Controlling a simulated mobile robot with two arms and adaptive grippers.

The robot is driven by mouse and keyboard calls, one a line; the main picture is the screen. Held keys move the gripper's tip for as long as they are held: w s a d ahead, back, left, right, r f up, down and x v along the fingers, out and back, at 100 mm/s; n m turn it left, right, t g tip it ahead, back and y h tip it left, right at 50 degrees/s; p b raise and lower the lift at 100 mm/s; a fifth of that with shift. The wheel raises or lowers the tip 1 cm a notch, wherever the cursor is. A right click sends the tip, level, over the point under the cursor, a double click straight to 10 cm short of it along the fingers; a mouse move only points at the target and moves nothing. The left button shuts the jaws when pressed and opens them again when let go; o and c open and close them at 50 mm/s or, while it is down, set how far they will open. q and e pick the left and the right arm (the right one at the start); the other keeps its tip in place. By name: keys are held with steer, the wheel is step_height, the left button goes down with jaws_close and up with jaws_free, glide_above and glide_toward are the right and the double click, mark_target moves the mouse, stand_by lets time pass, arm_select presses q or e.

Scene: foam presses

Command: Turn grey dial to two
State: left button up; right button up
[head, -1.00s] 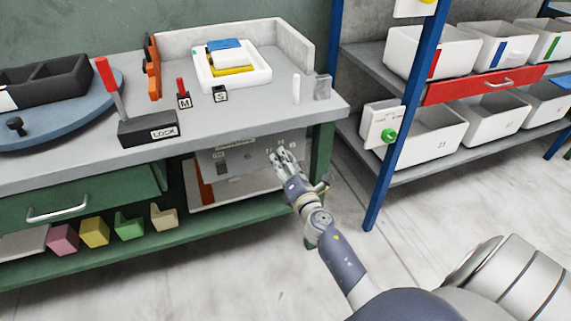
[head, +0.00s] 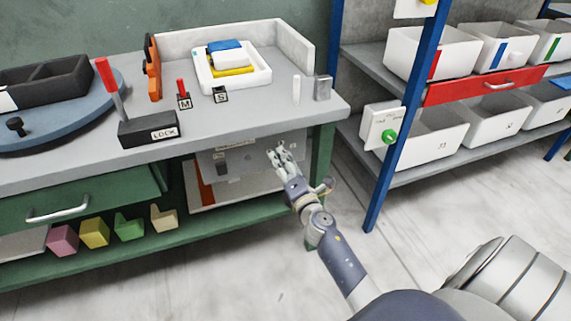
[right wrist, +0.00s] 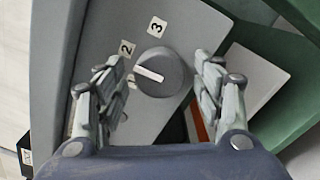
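The grey dial (right wrist: 163,72) shows in the right wrist view on a grey panel (right wrist: 110,22). It is round with a white pointer line that points left, a little below the "2" label (right wrist: 126,48). A "3" label (right wrist: 157,26) sits above the dial, and a lower-left label is mostly hidden by a finger. My right gripper (right wrist: 160,95) is open, with its fingers either side of the dial and gaps showing between. In the head view my right gripper (head: 283,155) is in front of the panel under the bench and hides the dial. My left gripper is not in view.
The grey bench top (head: 240,118) overhangs the panel. A green bench leg (head: 320,160) stands just right of my gripper. A blue shelf post (head: 392,150) with a green-knobbed box (head: 382,125) is further right. Open floor lies in front.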

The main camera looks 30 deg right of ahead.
steer(key=shift+s, duration=0.1)
steer(key=v, duration=1.2)
stand_by(0.4)
